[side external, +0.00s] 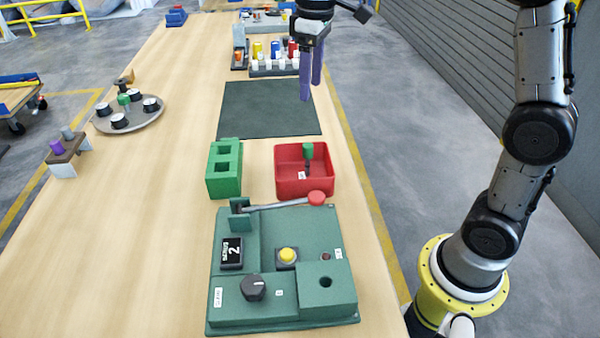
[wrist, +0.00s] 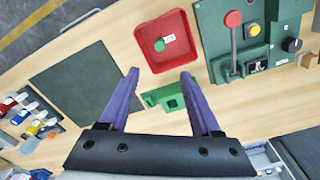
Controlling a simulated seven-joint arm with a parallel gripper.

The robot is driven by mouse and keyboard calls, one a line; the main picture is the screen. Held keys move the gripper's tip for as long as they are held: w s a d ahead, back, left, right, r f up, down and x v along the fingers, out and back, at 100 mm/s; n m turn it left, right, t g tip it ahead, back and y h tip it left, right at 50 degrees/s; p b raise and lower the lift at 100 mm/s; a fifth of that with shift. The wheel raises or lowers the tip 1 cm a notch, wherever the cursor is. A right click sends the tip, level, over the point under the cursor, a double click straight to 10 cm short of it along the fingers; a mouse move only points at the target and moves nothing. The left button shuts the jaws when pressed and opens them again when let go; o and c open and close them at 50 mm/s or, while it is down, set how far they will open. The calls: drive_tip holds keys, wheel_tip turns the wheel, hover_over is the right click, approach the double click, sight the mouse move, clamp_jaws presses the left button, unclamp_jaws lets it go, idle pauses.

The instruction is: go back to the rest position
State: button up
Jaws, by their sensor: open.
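My gripper (side external: 311,80) hangs in the air at the top of the side view, above the table near the far right part of the dark mat (side external: 268,108). Its two purple fingers point down. In the wrist view my gripper (wrist: 160,74) has its fingers spread apart with nothing between them. A green-topped piece (side external: 308,151) stands in the red bin.
The green machine panel (side external: 305,240) at the front has a red-knobbed lever (side external: 317,197), yellow button and black dial. A rack of coloured bottles (side external: 275,66) is at the back. A round tray (side external: 130,115) with several rolls sits left.

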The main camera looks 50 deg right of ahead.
drive_tip(key=s+r+t, duration=0.3)
drive_tip(key=s+r, duration=0.1)
drive_tip(key=s, duration=1.1)
drive_tip(key=s+a+f+m+t, duration=0.1)
drive_tip(key=s+f+m+t, duration=0.1)
drive_tip(key=s+f, duration=0.5)
drive_tip(key=shift+s+f+m, duration=0.35)
drive_tip(key=shift+f+m, duration=0.35)
drive_tip(key=shift+f, duration=0.15)
